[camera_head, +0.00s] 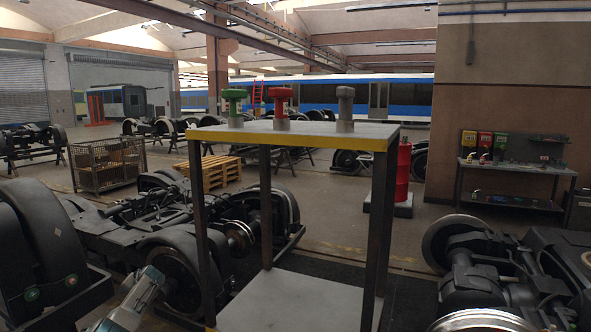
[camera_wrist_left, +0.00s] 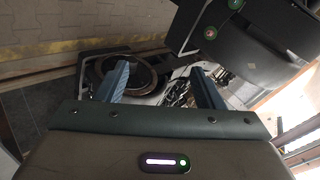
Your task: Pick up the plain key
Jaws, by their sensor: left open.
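Three T-shaped keys stand upright on the top of a tall metal stand (camera_head: 300,133) with a yellow front edge in the head view. The plain grey key (camera_head: 345,110) is at the right, the red key (camera_head: 281,110) in the middle and the green key (camera_head: 235,108) at the left. My left gripper (camera_wrist_left: 160,77) is open and empty in the left wrist view, its two blue-grey fingers apart above bogie parts. No key shows in that view. Part of my left arm shows at the lower left of the head view, below the stand top and away from the keys.
The stand has posts and a lower shelf (camera_head: 300,302). Bogies (camera_head: 165,235) crowd its left, with another bogie (camera_head: 500,275) at the right. A red drum (camera_head: 403,175) stands behind the stand, and a workbench (camera_head: 515,178) is by the wall. Space above the stand top is clear.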

